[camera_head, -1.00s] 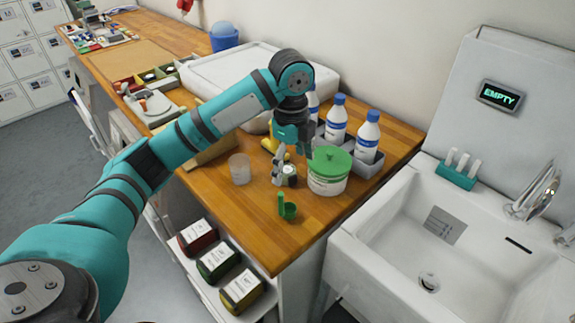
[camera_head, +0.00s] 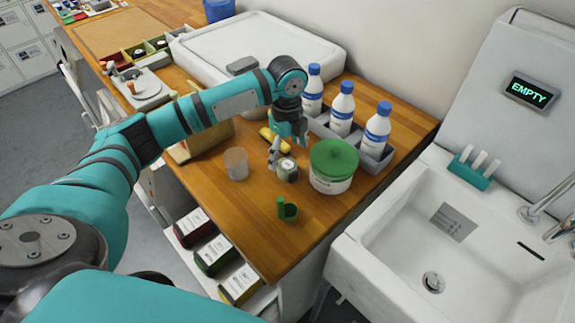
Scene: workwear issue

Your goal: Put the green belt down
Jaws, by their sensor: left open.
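My left gripper (camera_head: 284,152) is open, low over the wooden counter (camera_head: 235,215). A small round greenish item with a pale top (camera_head: 287,170) stands on the counter just below its fingers. This may be the rolled green belt, but it is too small to be sure. The gripper's far finger is partly hidden, and I cannot tell whether the fingers touch the item. My right gripper is out of view.
Bottles (camera_head: 341,110) stand in a grey rack behind. A white sink (camera_head: 380,250) adjoins the counter; its front corner is free.

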